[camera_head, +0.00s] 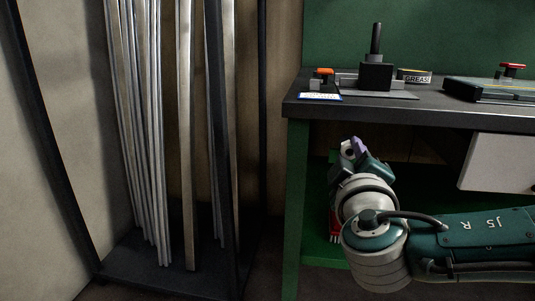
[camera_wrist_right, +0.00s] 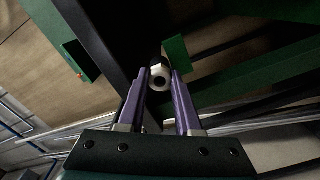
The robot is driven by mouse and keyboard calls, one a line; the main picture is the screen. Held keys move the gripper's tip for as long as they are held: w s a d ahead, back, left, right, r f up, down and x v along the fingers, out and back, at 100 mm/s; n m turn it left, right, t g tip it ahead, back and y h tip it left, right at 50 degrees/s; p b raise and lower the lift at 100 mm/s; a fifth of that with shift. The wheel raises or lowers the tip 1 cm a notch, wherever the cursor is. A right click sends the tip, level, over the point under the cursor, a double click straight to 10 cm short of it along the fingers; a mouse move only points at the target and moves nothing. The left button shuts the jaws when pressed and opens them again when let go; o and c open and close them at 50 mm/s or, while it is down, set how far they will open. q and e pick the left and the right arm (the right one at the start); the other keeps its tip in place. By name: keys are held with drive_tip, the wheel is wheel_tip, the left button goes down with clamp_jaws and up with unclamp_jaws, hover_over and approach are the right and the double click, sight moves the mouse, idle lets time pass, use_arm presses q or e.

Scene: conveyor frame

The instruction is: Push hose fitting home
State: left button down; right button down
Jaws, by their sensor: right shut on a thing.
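My right gripper (camera_head: 353,150) is in front of the workbench, below the level of its top, with its purple fingers pointing up and away. In the right wrist view my right gripper (camera_wrist_right: 160,84) is shut on a short, round, white and dark piece with a hole in its end, which looks like the hose fitting (camera_wrist_right: 159,71). In the head view a pale end with a dark hole, likely the same fitting (camera_head: 347,149), shows at the fingertips. A black block with an upright post (camera_head: 376,75) stands on the bench. I cannot tell whether the fitting belongs to it. My left gripper is out of view.
The workbench (camera_head: 450,116) has a dark top and green legs. On it are a grease tin (camera_head: 414,76), an orange-topped item (camera_head: 322,75), a blue-and-white card (camera_head: 320,97) and a flat case (camera_head: 490,89) with a red knob. A rack of metal bars (camera_head: 187,130) stands left.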

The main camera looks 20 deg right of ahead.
drive_tip(key=c, duration=0.5)
unclamp_jaws()
drive_tip(key=p+v, duration=0.3)
drive_tip(key=v, duration=0.6)
drive_tip(key=shift+s+a, duration=0.25)
drive_tip(key=shift+s, duration=0.1)
drive_tip(key=shift+r, duration=0.1)
